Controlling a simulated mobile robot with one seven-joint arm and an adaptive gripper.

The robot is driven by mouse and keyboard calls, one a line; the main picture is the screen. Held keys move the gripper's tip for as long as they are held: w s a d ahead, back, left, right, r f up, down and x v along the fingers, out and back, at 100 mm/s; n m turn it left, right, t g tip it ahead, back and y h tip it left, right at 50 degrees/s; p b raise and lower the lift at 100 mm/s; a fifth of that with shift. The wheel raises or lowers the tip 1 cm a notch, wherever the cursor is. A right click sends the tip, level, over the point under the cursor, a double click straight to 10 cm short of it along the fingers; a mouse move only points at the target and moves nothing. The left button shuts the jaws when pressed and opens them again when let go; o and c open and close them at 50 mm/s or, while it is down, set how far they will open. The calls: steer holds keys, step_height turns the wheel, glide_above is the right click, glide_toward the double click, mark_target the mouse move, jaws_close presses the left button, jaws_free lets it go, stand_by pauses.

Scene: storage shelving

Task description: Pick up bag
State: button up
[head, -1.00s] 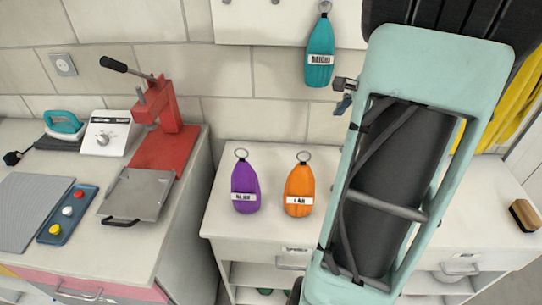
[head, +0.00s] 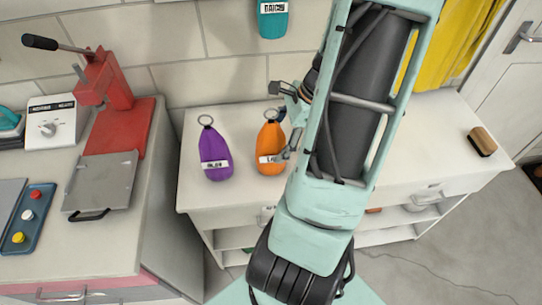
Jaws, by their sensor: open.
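An orange bag (head: 270,146) with a ring on top and a white label stands on the white counter (head: 350,215). A purple bag (head: 214,152) of the same kind stands to its left. A teal bag (head: 273,18) hangs higher up by the wall, cut by the top edge. My gripper (head: 286,150) is at the right side of the orange bag, partly hidden by my arm. It is open and overlaps the bag's right edge and part of its label. I cannot tell whether it touches the bag.
A red press (head: 112,95) with a grey plate stands on the left bench, beside a white control box (head: 52,122) and a button panel (head: 28,217). A brush (head: 482,141) lies at the counter's right end. Yellow cloth (head: 450,45) hangs behind my arm.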

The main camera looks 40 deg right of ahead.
mark_target(272, 150)
steer(key=shift+x, duration=2.3)
steer(key=shift+s, duration=0.1)
steer(key=shift+c, duration=0.7)
steer(key=c, duration=1.5)
